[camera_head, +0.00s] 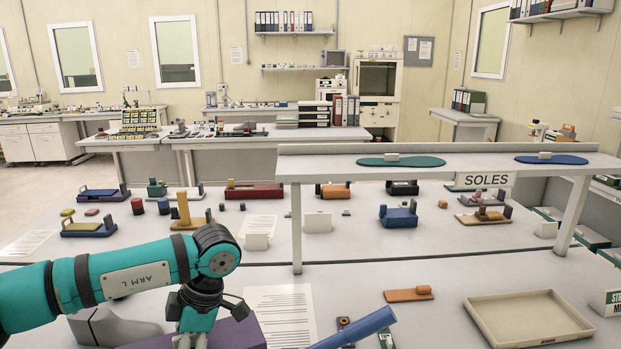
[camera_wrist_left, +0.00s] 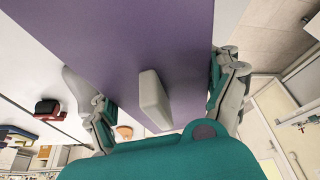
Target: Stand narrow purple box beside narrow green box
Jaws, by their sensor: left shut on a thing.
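My left gripper (camera_head: 194,334) is at the lower left of the head view, shut on the purple box (camera_head: 238,333), which is cut off by the bottom edge. In the left wrist view, the purple box (camera_wrist_left: 110,40) runs between the two fingers of my left gripper (camera_wrist_left: 165,108), with a light grey block (camera_wrist_left: 153,98) in front of its face. Whether the box touches the table cannot be told. I cannot make out a narrow green box for certain; a green and white box (camera_head: 612,303) is cut off at the right edge. My right gripper does not show.
A grey shoe form (camera_head: 115,328) lies left of the gripper, and a printed sheet (camera_head: 280,312) lies right of it. A blue bar (camera_head: 355,328), an orange piece (camera_head: 408,294) and a beige tray (camera_head: 530,317) are further right. A raised shelf (camera_head: 450,170) spans the back right.

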